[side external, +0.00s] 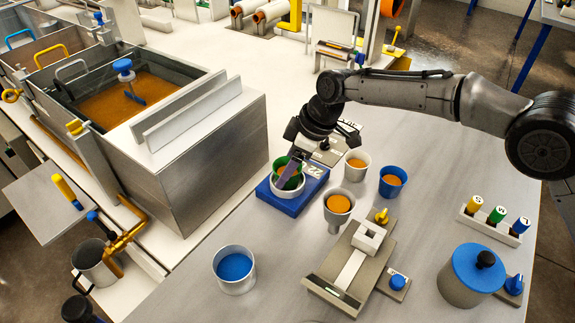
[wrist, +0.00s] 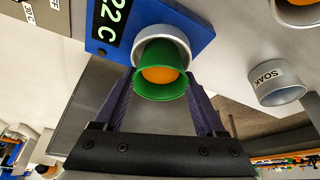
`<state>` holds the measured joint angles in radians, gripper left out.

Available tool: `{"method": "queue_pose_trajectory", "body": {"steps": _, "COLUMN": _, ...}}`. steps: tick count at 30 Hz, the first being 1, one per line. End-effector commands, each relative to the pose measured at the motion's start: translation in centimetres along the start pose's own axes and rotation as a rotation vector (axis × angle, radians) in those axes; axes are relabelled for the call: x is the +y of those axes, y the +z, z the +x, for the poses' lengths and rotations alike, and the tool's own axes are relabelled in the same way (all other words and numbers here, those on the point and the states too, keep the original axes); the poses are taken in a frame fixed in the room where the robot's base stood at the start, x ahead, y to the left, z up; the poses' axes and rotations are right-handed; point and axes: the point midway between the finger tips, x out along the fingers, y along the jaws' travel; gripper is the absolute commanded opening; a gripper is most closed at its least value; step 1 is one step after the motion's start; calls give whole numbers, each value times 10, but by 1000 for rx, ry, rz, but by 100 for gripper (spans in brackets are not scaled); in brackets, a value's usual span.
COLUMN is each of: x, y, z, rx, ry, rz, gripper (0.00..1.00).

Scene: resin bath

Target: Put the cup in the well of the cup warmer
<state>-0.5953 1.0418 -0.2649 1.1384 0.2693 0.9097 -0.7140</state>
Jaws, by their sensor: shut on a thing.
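The green cup (side external: 287,172) holds orange resin and sits upright at the cup warmer. It also shows in the wrist view (wrist: 160,92). The cup warmer (side external: 297,202) is a blue block with a pale round well (side external: 277,187) and a display reading "22 C". In the wrist view the blue block (wrist: 195,30) is behind the cup. My gripper (side external: 293,176) is shut on the green cup, with a dark finger on each side. The cup's lower part is within the well's rim and hidden; I cannot tell whether it touches the bottom.
Pale cups of orange resin (side external: 338,208) (side external: 357,163) and a blue cup (side external: 392,182) stand close on the right. A cup of blue resin (side external: 234,270) stands in front. A metal resin bath (side external: 205,150) rises on the left. Bare table lies between.

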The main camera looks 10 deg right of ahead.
Motion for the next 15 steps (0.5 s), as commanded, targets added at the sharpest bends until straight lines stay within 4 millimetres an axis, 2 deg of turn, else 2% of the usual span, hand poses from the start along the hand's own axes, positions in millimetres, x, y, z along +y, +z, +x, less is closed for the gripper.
{"method": "queue_pose_trajectory", "body": {"steps": 6, "x": 0, "y": 1, "z": 2, "rx": -1, "ry": 0, "rz": 0, "gripper": 17}}
{"method": "queue_pose_trajectory", "body": {"steps": 7, "x": 0, "y": 1, "z": 2, "rx": -1, "ry": -1, "rz": 0, "gripper": 74}}
{"method": "queue_pose_trajectory", "body": {"steps": 11, "x": 0, "y": 1, "z": 2, "rx": -1, "ry": -1, "rz": 0, "gripper": 98}}
{"method": "queue_pose_trajectory", "body": {"steps": 15, "x": 0, "y": 1, "z": 2, "rx": -1, "ry": -1, "rz": 0, "gripper": 100}}
